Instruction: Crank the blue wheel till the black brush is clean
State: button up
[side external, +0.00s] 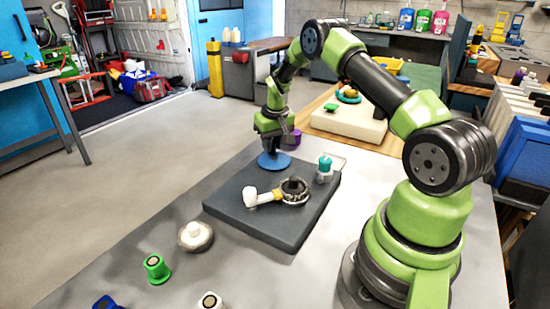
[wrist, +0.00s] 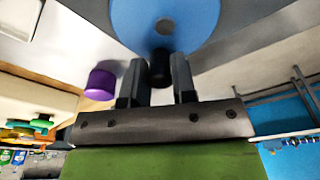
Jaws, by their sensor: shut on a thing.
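The blue wheel (side external: 273,162) lies at the far left edge of a dark grey slab. It fills the top of the wrist view as a blue disc (wrist: 165,22) with a grey hub. My gripper (side external: 276,147) points down over the wheel. In the wrist view, my gripper (wrist: 159,78) has its two fingers on either side of a black knob (wrist: 160,68) at the wheel's rim and is shut on it. On the slab, a dark round brush (side external: 295,187) sits in a ring-shaped holder, joined to a yellow-and-white handle (side external: 262,197). How clean its bristles are cannot be told.
A white bottle with a teal top (side external: 325,168) stands at the slab's right corner. A purple cylinder (side external: 293,137) stands behind my gripper and shows in the wrist view (wrist: 100,84). A bowl with a white item (side external: 195,236) and a green cup (side external: 157,269) stand in front, left of the slab (side external: 240,222).

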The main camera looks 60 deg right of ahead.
aim_at(262, 159)
jog(key=shift+w+a, duration=0.2)
jog(key=shift+w+a, duration=0.3)
jog(key=shift+a, duration=0.2)
jog(key=shift+a, duration=0.2)
jog(key=shift+w+a, duration=0.1)
jog(key=shift+a, duration=0.35)
jog(key=shift+s+a, duration=0.2)
jog(key=shift+a, duration=0.55)
